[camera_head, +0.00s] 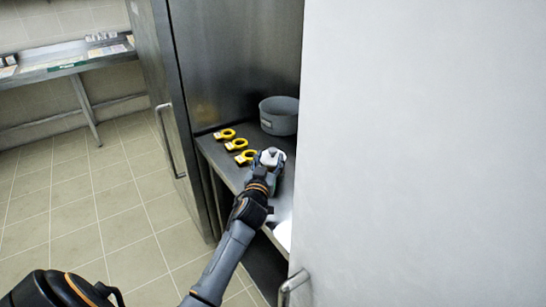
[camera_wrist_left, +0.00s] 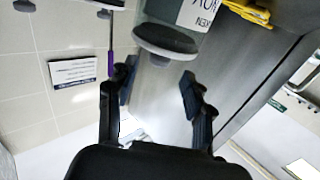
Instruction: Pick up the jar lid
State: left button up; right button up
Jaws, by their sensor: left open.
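The jar lid (camera_wrist_left: 165,40) is a dark grey disc on a clear jar with a white label (camera_wrist_left: 198,14). The jar looks upside down in the left wrist view. In the camera_head view, a small pale round top (camera_head: 271,156) shows on the shelf at the end of my left arm; I cannot tell the lid from the jar there. My left gripper (camera_head: 266,170) is open around or just short of it. In the left wrist view the open fingers (camera_wrist_left: 158,88) are empty, with the lid just beyond their tips. My right gripper is not in view.
Yellow and black items (camera_head: 236,144) stand in a row left of the jar on the metal shelf (camera_head: 222,160). A grey pot (camera_head: 280,117) stands behind. A large white panel (camera_head: 430,150) closes off the right side. A steel door (camera_head: 160,100) stands left; tiled floor is clear.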

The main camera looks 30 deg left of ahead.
aim_at(272, 152)
pick_arm(q)
jog(key=shift+w+a+r, duration=0.1)
jog(key=shift+w+a, duration=0.1)
jog(key=shift+w, duration=0.3)
jog(key=x, duration=0.3)
jog(key=shift+w+p, duration=0.2)
jog(key=shift+p, duration=0.15)
jog(key=shift+w+a, duration=0.15)
jog(key=shift+w, duration=0.3)
jog(key=c, duration=1)
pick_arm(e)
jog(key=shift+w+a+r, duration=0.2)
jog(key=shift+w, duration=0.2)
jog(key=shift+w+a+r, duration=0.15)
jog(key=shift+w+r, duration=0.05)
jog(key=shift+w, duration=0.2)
